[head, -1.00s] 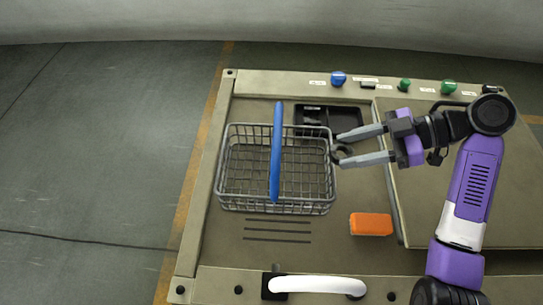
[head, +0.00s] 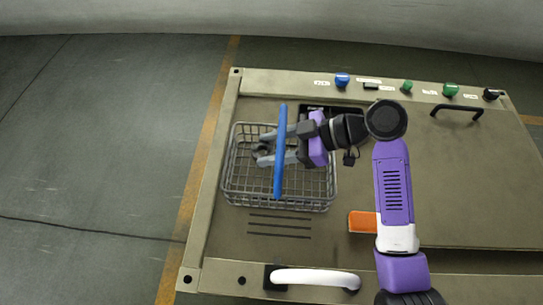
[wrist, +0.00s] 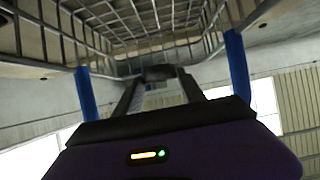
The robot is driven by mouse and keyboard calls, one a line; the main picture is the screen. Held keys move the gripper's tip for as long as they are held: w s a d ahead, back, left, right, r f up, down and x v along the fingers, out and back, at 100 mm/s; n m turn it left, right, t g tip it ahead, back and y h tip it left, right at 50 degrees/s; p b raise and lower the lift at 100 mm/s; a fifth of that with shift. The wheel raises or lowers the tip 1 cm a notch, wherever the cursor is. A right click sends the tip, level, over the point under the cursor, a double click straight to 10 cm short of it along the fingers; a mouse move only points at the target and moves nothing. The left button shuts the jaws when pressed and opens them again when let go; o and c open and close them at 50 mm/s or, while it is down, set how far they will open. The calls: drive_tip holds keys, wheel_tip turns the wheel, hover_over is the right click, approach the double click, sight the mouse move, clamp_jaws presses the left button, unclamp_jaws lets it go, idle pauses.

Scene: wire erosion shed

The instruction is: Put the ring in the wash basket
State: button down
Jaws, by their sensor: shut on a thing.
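The wash basket (head: 232,190) is a grey wire basket on the bench top, with a blue handle (head: 279,180) arching across its middle. My gripper (head: 263,149) reaches in from the right, and its fingers pass beneath the handle to the basket's left half. The fingers are shut on the dark ring (head: 259,147), which is small and partly covered by them. In the wrist view the ring (wrist: 158,72) shows between the fingertips, with basket wires (wrist: 120,22) beyond and blue handle sides (wrist: 238,68) at both sides. I cannot tell how high the ring is above the basket floor.
An orange block (head: 362,221) lies right of the basket, partly hidden by my arm. A black tray (head: 350,110) is behind the basket. Knobs (head: 342,79) line the back edge, and a white handle (head: 315,279) is at the front. The bench left of the basket is narrow.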

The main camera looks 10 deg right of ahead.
wheel_tip(320, 180, down, 6)
drive_tip(key=shift+r+p, duration=0.15)
drive_tip(key=shift+p, duration=0.25)
drive_tip(key=shift+d+f+b, duration=0.1)
drive_tip(key=shift+f+b, duration=0.3)
drive_tip(key=shift+b, duration=0.1)
drive_tip(key=shift+f, duration=0.2)
drive_tip(key=c, duration=0.7)
unclamp_jaws()
